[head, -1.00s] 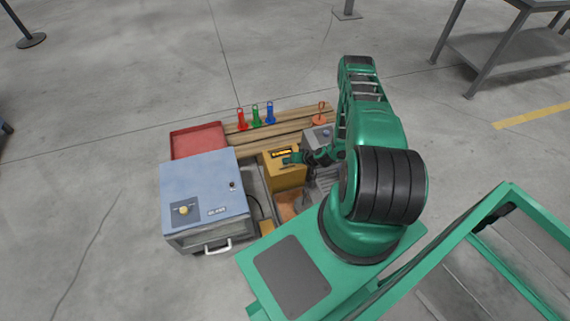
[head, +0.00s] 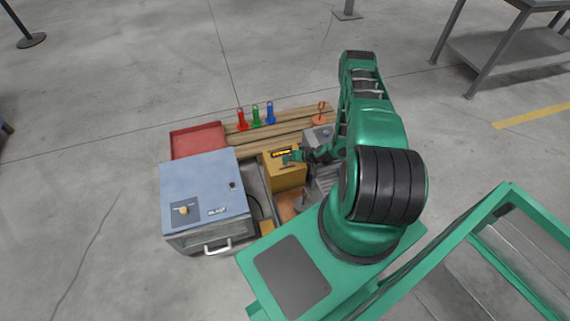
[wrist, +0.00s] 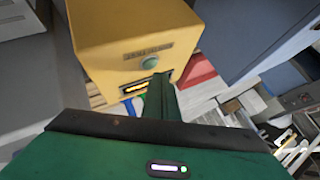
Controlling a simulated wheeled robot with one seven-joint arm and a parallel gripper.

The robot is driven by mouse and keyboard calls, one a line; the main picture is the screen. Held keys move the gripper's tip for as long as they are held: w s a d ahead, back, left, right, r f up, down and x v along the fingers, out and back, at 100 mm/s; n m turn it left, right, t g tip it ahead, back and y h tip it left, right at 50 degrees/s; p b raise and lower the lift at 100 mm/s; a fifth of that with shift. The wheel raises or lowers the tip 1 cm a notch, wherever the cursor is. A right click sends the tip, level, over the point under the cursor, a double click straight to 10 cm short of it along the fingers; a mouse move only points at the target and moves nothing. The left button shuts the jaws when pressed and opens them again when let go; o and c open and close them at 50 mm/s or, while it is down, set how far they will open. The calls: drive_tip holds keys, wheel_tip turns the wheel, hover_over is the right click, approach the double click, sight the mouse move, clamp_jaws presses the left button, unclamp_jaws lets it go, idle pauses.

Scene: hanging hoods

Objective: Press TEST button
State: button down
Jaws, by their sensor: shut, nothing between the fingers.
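In the wrist view the yellow box (wrist: 130,32) fills the upper left. A round grey-green button (wrist: 150,62) sits on it beside a small label plate (wrist: 148,50) whose text I cannot read clearly. My gripper (wrist: 160,82) is shut and empty, its fingertips just below the button in the picture. Whether they touch the box I cannot tell.
A blue-grey cabinet (head: 203,190) with a handle stands left of the yellow box. A red tray (head: 198,140) lies behind it. Red, green and blue upright pieces (head: 256,115) stand on wooden boards (head: 290,120). A grey box (head: 318,138) sits close to my arm.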

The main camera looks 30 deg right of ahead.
drive_tip(key=shift+r, duration=2.5)
drive_tip(key=shift+w+r, duration=0.1)
wheel_tip(320, 180, up, 7)
drive_tip(key=n+g, duration=0.1)
hover_over(288, 163)
drive_tip(key=w+d, duration=0.1)
drive_tip(key=w, duration=0.1)
drive_tip(key=s+d+r+n+g+h, duration=0.1)
drive_tip(key=s+r+g, duration=0.1)
drive_tip(key=r, duration=1.2)
drive_tip(key=s+r+n+g, duration=0.1)
drive_tip(key=s+r+g, duration=0.15)
drive_tip(key=r, duration=1.15)
drive_tip(key=s+a+r+m+g+h, duration=0.1)
drive_tip(key=s+a+r, duration=0.1)
drive_tip(key=s+r, duration=0.9)
drive_tip(key=s+a+r+m+g+h, duration=0.1)
drive_tip(key=s+a+r+m+g, duration=0.15)
drive_tip(key=s+r, duration=0.9)
drive_tip(key=s+a+r, duration=0.2)
drive_tip(key=s+a, duration=0.1)
drive_tip(key=s, duration=0.7)
drive_tip(key=shift+a+r+m, duration=0.15)
drive_tip(key=shift+a+m, duration=0.05)
drive_tip(key=shift+m, duration=0.25)
